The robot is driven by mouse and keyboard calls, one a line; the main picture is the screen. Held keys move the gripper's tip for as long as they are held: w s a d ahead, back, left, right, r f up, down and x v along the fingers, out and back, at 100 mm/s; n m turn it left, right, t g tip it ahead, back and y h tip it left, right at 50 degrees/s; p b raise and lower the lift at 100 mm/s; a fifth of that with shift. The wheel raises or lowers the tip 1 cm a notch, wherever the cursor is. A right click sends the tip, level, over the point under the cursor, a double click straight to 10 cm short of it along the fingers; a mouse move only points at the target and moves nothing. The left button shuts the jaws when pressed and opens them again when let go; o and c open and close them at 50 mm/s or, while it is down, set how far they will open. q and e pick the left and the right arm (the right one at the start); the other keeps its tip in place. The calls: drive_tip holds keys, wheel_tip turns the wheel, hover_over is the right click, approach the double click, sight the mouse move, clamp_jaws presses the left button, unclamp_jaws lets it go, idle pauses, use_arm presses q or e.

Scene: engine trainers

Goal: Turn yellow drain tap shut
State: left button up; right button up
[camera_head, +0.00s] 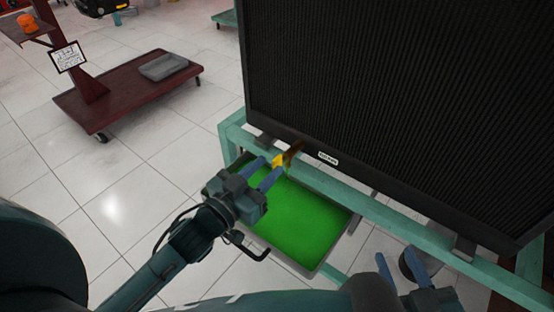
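The yellow drain tap (279,161) sits at the lower left edge of the big black radiator (400,90), next to a brown fitting. My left gripper (264,170) is just left of the tap and below it in the picture. Its two blue fingers are apart, and the nearer fingertip is at or very close to the tap; I cannot tell whether they touch. My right gripper (402,267) is at the bottom right, its blue fingers apart with nothing seen between them, far from the tap.
A tray of green liquid (300,222) lies under the tap within the teal frame (350,195). A dark round object (414,262) is beside my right gripper. A dark red cart (130,90) with a grey tray (163,67) stands at the left. The tiled floor between is clear.

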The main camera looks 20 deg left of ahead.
sight(273, 162)
use_arm(q)
drive_tip(key=shift+x, duration=2.25)
clamp_jaws()
